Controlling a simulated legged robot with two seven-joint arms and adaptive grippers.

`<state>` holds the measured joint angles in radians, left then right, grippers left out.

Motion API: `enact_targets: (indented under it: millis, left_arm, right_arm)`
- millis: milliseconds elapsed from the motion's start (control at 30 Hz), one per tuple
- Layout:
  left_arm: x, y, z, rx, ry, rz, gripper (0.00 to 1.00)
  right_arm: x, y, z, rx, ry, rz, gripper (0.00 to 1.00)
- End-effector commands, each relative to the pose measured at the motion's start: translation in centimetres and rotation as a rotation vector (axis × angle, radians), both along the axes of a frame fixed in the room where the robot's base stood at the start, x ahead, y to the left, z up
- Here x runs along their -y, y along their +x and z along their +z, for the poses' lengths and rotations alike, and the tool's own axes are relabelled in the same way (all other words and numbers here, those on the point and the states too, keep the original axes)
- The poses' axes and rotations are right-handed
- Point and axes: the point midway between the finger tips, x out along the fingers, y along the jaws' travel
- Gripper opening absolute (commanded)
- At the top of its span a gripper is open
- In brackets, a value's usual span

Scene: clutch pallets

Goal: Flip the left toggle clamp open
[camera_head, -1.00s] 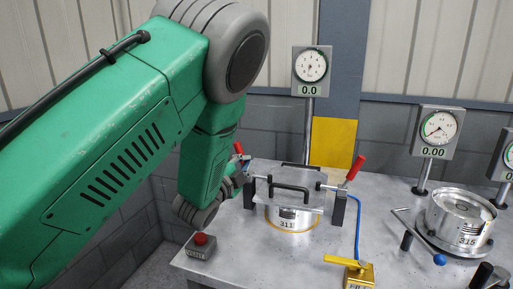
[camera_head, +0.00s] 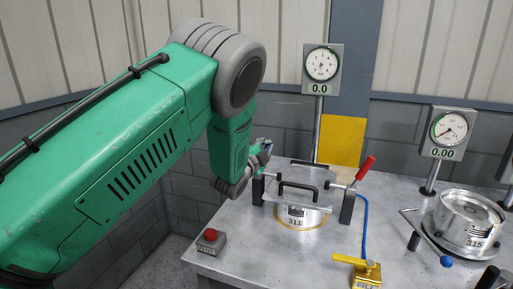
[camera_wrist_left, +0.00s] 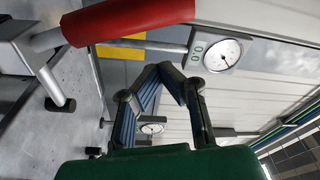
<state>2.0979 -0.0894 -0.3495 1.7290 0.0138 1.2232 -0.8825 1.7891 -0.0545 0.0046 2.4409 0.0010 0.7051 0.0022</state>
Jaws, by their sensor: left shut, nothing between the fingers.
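The clamp fixture has a clear plate with a black handle (camera_head: 297,187) over a round metal part (camera_head: 300,217) marked 311. The left toggle clamp's black post (camera_head: 258,190) stands at the plate's left side. Its red handle is hidden in the head view, but a red handle (camera_wrist_left: 130,18) on a metal arm fills the upper left of the left wrist view. My left gripper (camera_head: 264,147) is just above that post, shut and empty. Its blue ribbed fingers (camera_wrist_left: 162,84) point past the red handle; contact is not visible. My right gripper is out of view.
The right clamp's red handle (camera_head: 365,168) tilts up to the right. A red button box (camera_head: 210,240) stands at the front left, a yellow valve (camera_head: 365,270) at the front. A gauge (camera_head: 322,68) stands behind; another pot (camera_head: 467,222) is at right.

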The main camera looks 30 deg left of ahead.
Motion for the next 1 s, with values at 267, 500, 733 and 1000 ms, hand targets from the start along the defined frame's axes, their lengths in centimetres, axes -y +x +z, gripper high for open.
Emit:
enact_targets:
  millis: [267,500,733,1000]
  left_arm:
    - [-2.6,-1.7,-1.1,-0.007,0.002,0.005,0.00]
    - [-2.7,-1.8,-1.2,-0.007,0.004,0.004,0.00]
    - [-3.0,-1.8,-1.3,-0.005,-0.003,0.005,0.00]
    - [-3.6,-1.9,-1.4,0.012,-0.066,0.006,0.00]
  right_arm:
    - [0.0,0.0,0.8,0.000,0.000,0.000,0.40]
    - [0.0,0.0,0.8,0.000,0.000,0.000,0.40]
    - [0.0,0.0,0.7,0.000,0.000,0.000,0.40]
    - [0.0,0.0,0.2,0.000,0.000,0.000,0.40]
